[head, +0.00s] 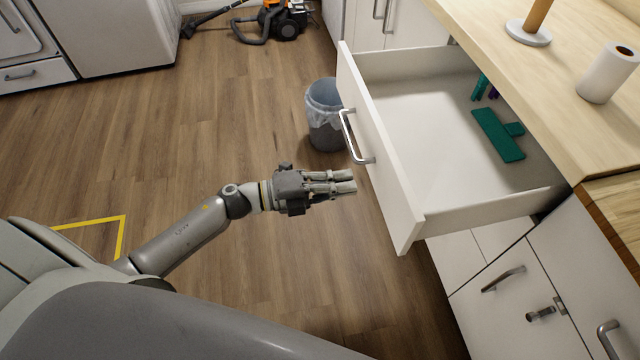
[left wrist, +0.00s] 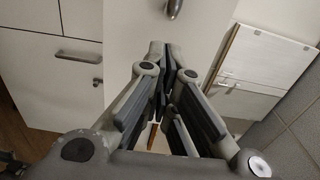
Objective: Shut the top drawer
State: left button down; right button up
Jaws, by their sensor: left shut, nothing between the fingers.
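The top drawer (head: 384,150) is white and pulled far out of the counter on the right of the head view. Its front carries a metal bar handle (head: 352,138). Inside lie a green flat object (head: 497,135) and smaller green and purple items near the back. My left gripper (head: 352,182) is shut and empty. It points right at the drawer front, just short of it and below the handle in the picture. In the left wrist view the closed fingers (left wrist: 165,75) fill the middle, with a white panel behind them. My right gripper is out of view.
A grey bin (head: 324,125) with a liner stands beyond the gripper, by the drawer front. The wooden counter (head: 560,90) holds a paper roll (head: 609,73) and a wooden holder with a round base (head: 528,33). A vacuum cleaner (head: 285,20) is far back. The floor on the left is clear.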

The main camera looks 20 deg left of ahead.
aim_at(381, 177)
pick_arm(q)
jog(key=x, duration=0.5)
jog(key=shift+w+d, duration=0.2)
jog(key=shift+d, duration=0.05)
